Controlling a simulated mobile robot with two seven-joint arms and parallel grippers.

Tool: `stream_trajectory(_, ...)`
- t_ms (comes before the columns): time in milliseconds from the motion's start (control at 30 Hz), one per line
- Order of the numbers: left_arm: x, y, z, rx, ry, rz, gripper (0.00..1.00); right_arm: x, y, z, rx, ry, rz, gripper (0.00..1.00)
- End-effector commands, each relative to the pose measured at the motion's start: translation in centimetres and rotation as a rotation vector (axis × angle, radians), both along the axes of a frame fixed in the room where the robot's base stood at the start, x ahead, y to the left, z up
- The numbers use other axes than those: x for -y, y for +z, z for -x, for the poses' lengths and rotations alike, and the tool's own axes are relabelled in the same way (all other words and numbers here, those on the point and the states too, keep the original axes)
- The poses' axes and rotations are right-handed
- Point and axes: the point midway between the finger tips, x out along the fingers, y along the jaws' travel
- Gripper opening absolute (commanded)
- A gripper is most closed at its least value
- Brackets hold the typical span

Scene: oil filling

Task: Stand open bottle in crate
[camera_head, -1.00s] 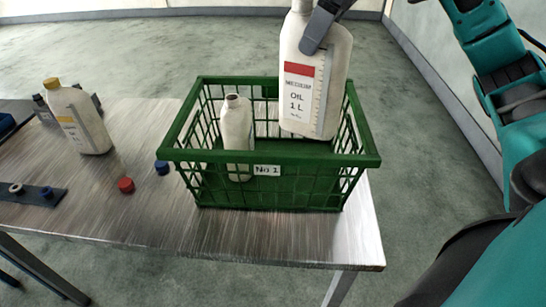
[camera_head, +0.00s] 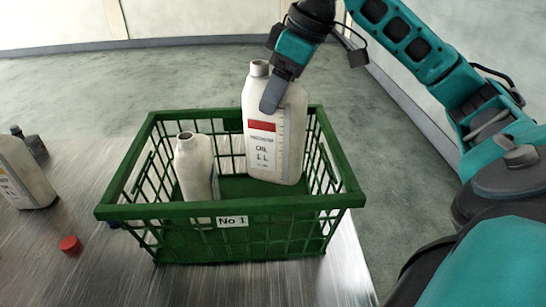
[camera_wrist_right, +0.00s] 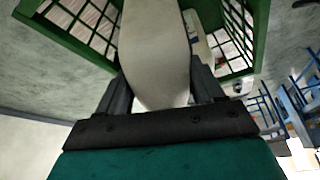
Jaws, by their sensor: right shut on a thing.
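My right gripper (camera_head: 277,92) is shut on a white oil bottle (camera_head: 266,150) with a red label and an open neck. The bottle is upright, inside the right half of the green crate (camera_head: 283,204) marked No 1. Whether its base touches the crate floor I cannot tell. In the right wrist view the bottle (camera_wrist_right: 153,50) sits between the two fingers, with the crate (camera_wrist_right: 262,30) around it. A second open white bottle (camera_head: 196,168) stands in the left half of the crate, apart from the held one. My left gripper is not in view.
The crate stands on a metal table (camera_head: 75,280). To its left are another white bottle (camera_head: 24,172), a dark container (camera_head: 36,148) behind it, and a red cap (camera_head: 70,245).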

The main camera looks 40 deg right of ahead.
Motion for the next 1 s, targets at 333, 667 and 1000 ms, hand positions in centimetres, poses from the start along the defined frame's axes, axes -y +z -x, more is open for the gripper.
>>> stream_trajectory(333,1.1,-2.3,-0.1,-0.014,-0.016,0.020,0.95,0.0,-7.3,0.0,-0.001,-0.001,0.001,0.21)
stream_trajectory(667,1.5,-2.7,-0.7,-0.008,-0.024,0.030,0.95,0.0,-11.1,0.1,-0.002,0.000,0.001,0.21)
stream_trajectory(1000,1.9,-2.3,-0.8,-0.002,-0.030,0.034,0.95,0.0,-11.3,0.0,0.001,0.000,0.000,0.21)
